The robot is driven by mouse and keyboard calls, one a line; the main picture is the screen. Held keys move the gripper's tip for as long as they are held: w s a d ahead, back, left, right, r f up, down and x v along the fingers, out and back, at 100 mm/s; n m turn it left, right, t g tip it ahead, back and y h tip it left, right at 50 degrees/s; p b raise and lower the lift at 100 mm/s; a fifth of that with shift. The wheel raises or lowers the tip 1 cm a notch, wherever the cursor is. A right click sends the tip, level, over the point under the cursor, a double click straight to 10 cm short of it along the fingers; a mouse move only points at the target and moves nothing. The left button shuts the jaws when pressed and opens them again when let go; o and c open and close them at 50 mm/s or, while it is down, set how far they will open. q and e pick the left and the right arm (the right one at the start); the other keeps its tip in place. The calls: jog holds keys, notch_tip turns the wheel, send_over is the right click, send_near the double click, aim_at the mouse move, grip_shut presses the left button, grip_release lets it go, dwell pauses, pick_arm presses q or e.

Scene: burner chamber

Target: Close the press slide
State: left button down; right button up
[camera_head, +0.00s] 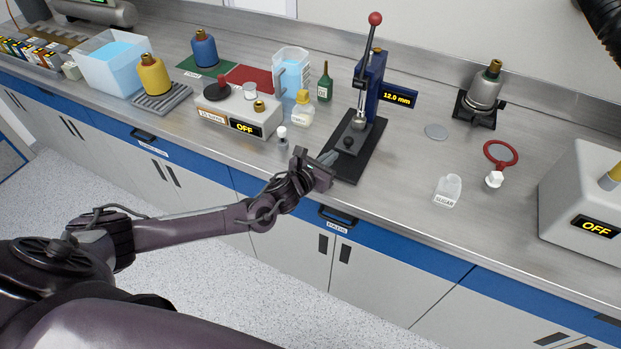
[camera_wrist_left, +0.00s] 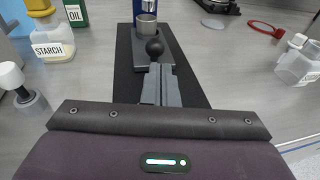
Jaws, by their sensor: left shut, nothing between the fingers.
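The press (camera_head: 371,85) stands on a dark base plate (camera_head: 366,158) on the counter, with a blue column, a lever with a red knob (camera_head: 375,18) pointing up, and a display reading 12.0 mm. The slide has a round black knob (camera_head: 348,141) at its front; the knob also shows in the left wrist view (camera_wrist_left: 154,47), in front of a metal cup (camera_wrist_left: 146,26). My left gripper (camera_head: 331,157) is shut and empty, over the front of the base plate. In the wrist view its fingertips (camera_wrist_left: 158,70) are just in front of the knob; I cannot tell whether they touch it. My right gripper is not in view.
Right are a sugar jar (camera_head: 448,189) and a red ring (camera_head: 500,154). The counter just right of the base is clear.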

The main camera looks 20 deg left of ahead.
pick_arm(q)
jog(key=shift+s+a+f, duration=0.2)
jog(key=shift+s+a, duration=0.1)
jog(key=shift+s, duration=0.05)
jog(key=s, duration=0.1)
jog(key=s+a+b, duration=0.1)
jog(key=shift+s+a, duration=0.25)
jog(key=shift+s, duration=0.15)
jog(key=s+d+n+g+y, duration=0.2)
jog(key=s+d+n+g, duration=0.3)
jog(key=s+d+n, duration=0.95)
jog(key=s+a+r+n+g+y, duration=0.15)
jog(key=s+a+n+g, duration=0.8)
jog(key=n, duration=1.25)
jog(key=s+a+f+t+b, duration=0.1)
jog(key=s+f+b, duration=0.1)
jog(key=f, duration=1.3)
jog(key=s+a+f+b, duration=0.1)
jog(key=s+f, duration=0.1)
jog(key=f, duration=1.4)
jog(key=s+a+f+b, duration=0.1)
jog(key=s+a+f, duration=0.2)
jog(key=s+f, duration=1.7)
jog(key=shift+a+f+g+b, duration=0.2)
jog(key=shift+f+g+b, duration=0.15)
jog(key=shift+f+g, duration=0.1)
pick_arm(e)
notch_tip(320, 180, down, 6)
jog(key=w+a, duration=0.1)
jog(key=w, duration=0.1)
